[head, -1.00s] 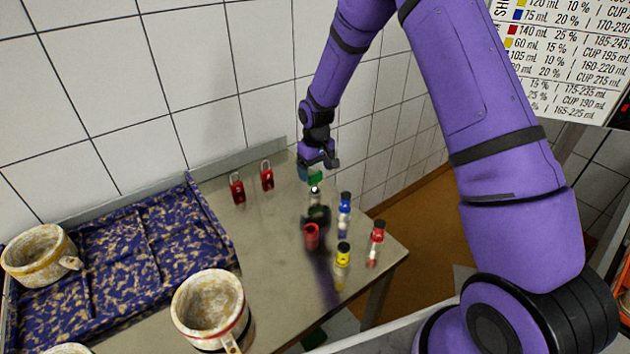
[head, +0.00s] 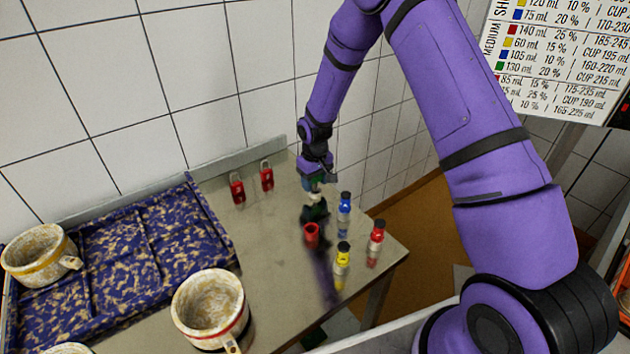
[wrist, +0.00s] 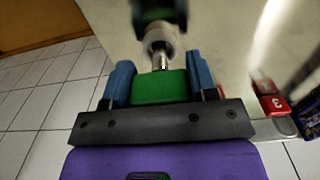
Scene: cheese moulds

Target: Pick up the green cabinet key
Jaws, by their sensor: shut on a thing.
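The green key (wrist: 160,87) has a green block-shaped head and a metal shank. In the wrist view its head sits between the two blue fingers of my gripper (wrist: 160,84), which is shut on it. The shank points into a pale round piece (wrist: 158,45) with a dark green part (wrist: 158,12) beyond it; I cannot tell whether the shank is inside or only in front. In the head view my gripper (head: 317,183) is low over the back right of the metal table, and the key is mostly hidden by it.
Two red padlocks (head: 267,177) are at the back. A blue patterned tray (head: 120,255) and moulds (head: 210,305) are left.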

